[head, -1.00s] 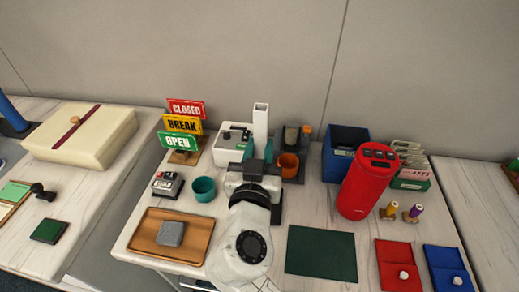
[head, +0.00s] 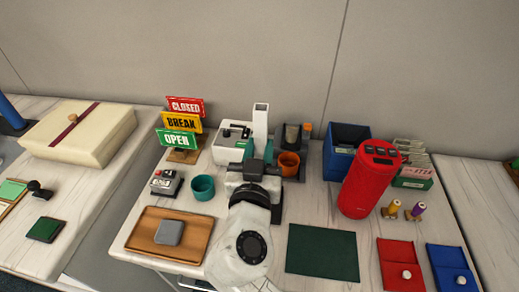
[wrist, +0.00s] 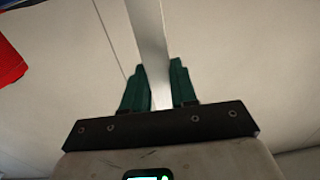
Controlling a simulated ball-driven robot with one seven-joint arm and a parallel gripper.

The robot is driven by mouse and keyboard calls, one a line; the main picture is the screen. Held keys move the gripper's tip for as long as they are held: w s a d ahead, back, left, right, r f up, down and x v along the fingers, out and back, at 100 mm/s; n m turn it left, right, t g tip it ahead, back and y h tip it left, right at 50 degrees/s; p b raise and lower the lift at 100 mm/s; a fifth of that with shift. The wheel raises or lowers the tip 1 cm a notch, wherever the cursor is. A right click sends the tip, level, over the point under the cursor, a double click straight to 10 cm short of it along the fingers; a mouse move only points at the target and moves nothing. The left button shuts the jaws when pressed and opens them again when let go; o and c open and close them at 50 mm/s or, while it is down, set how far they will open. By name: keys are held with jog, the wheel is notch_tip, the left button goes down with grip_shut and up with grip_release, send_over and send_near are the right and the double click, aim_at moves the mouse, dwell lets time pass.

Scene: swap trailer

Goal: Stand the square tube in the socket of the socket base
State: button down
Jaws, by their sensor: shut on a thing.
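The square tube (head: 260,120) is pale and stands upright in the head view, its open square top showing. My gripper (head: 249,150) is shut on it, with green fingers on either side. In the wrist view the tube (wrist: 150,40) rises between the green fingers (wrist: 159,90). The tube's lower end is hidden behind my gripper and wrist. I cannot surely pick out the socket base. A dark edge (head: 277,213) shows just right of my wrist and may be part of it. Whether the tube touches a socket cannot be seen.
A white box device (head: 226,153) stands left of the tube, and an orange cup (head: 289,165) stands close on the right. A teal cup (head: 203,188) and wooden tray (head: 140,240) lie left. A red canister (head: 367,185) stands right. The dark green mat (head: 322,252) is bare.

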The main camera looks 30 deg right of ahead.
jog(key=shift+f+b, duration=0.75)
jog(key=shift+b, duration=0.4)
dwell(0.6)
jog(key=shift+c, duration=1.2)
grip_release()
jog(key=s+a+r, duration=0.3)
jog(key=s, duration=0.2)
jog(key=shift+a+p, duration=0.15)
jog(key=shift+p, duration=0.2)
dwell(0.4)
